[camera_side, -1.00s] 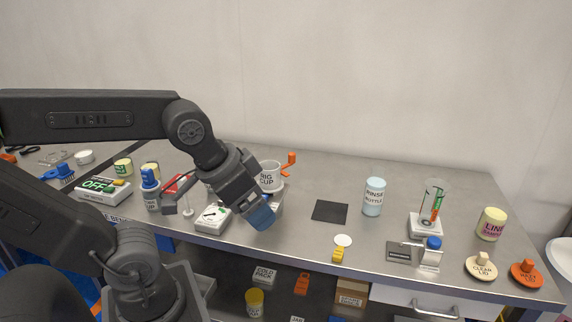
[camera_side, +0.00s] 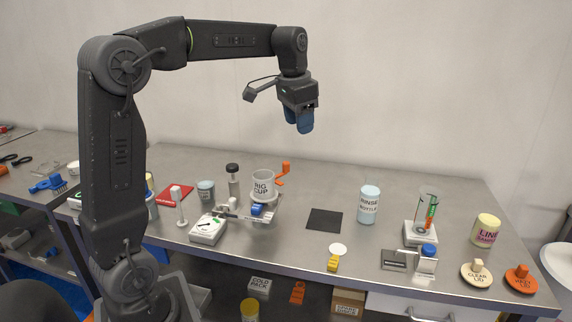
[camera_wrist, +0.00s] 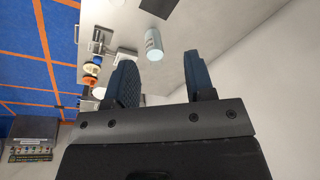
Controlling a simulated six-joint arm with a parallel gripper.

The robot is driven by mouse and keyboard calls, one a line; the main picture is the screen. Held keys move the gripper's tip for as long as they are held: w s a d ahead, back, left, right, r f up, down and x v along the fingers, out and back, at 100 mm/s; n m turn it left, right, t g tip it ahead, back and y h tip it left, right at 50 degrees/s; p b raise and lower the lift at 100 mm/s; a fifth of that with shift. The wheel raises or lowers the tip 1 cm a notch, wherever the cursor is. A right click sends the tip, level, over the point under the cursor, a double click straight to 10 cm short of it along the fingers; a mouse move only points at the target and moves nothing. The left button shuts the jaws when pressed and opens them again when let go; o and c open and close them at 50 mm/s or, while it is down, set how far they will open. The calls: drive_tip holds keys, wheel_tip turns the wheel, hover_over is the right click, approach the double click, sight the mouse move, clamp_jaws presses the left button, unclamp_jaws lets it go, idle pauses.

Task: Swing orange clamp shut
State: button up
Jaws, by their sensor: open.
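The orange clamp (camera_side: 282,173) sits at the right side of the fixture that holds the cup labelled BIG CUP (camera_side: 263,185). Its orange arm stands up and out to the right of the cup, off the cup's rim. The white fixture plate (camera_side: 268,213) has a small blue part in front. My gripper (camera_side: 300,123) hangs in the air above and slightly right of the clamp, blue fingers pointing down, well apart from it. In the wrist view, my gripper's two fingers are spread with nothing between them; I cannot see the clamp there.
A dark-capped vial (camera_side: 233,181) and a dial box (camera_side: 208,230) are close on the left. Space above the bench is free.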

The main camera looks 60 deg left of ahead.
drive_tip(key=w+a+f+g, duration=0.15)
drive_tip(key=w+a, duration=0.25)
drive_tip(key=a, duration=0.4)
hover_over(286, 162)
wheel_tip(286, 162, down, 5)
drive_tip(key=shift+g+h, duration=0.25)
drive_tip(key=shift+h, duration=0.15)
wheel_tip(286, 162, down, 14)
drive_tip(key=shift+r, duration=0.15)
drive_tip(key=shift+c, duration=0.4)
clamp_jaws()
